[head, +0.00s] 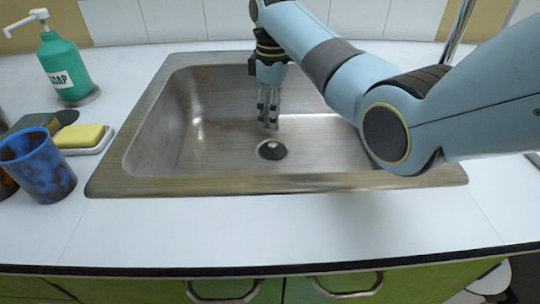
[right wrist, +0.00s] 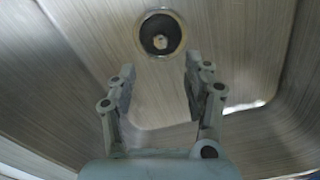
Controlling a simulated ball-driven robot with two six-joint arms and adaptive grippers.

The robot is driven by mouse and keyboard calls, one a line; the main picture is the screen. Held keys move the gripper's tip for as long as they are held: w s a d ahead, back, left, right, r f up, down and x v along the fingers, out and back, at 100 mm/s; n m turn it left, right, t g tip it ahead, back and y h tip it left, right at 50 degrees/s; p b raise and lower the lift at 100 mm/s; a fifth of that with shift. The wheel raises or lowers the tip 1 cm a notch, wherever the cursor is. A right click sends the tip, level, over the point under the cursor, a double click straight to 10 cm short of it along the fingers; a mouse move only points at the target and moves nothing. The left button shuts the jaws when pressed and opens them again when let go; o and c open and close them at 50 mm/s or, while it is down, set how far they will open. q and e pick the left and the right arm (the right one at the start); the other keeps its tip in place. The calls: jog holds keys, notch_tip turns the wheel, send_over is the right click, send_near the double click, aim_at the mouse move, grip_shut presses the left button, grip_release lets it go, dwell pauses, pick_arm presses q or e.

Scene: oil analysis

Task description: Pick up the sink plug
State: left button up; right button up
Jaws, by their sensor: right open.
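The sink plug (head: 272,150) is a small dark round piece with a pale centre, seated in the drain on the floor of the metal sink (head: 150,187). In the right wrist view the plug (right wrist: 160,36) shows at the top middle, beyond the fingertips. My right gripper (head: 268,118) points down inside the sink, just above and behind the plug in the head view. In the right wrist view my right gripper (right wrist: 158,75) has its fingers spread apart with nothing between them. The plug is apart from the fingers. My left gripper is not in view.
A green soap bottle (head: 66,68), a yellow sponge (head: 80,136) on a dish and a blue mottled cup (head: 40,165) stand left of the sink. A faucet (head: 458,28) rises behind it. The white counter in front (head: 270,230) is clear.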

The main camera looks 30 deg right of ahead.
aim_at(274, 144)
notch_tip(274, 144, down, 3)
jog(key=shift+r, duration=0.1)
jog(key=f+b, duration=0.1)
jog(key=f, duration=0.2)
jog(key=f+b, duration=0.1)
jog(key=f, duration=0.2)
jog(key=shift+s+d, duration=0.15)
jog(key=shift+s, duration=0.05)
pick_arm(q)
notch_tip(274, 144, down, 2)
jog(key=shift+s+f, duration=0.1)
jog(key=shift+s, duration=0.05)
pick_arm(e)
jog(key=shift+r, duration=0.1)
jog(key=shift+c, duration=0.2)
jog(key=shift+c, duration=1.1)
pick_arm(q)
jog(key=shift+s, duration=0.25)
pick_arm(e)
grip_shut()
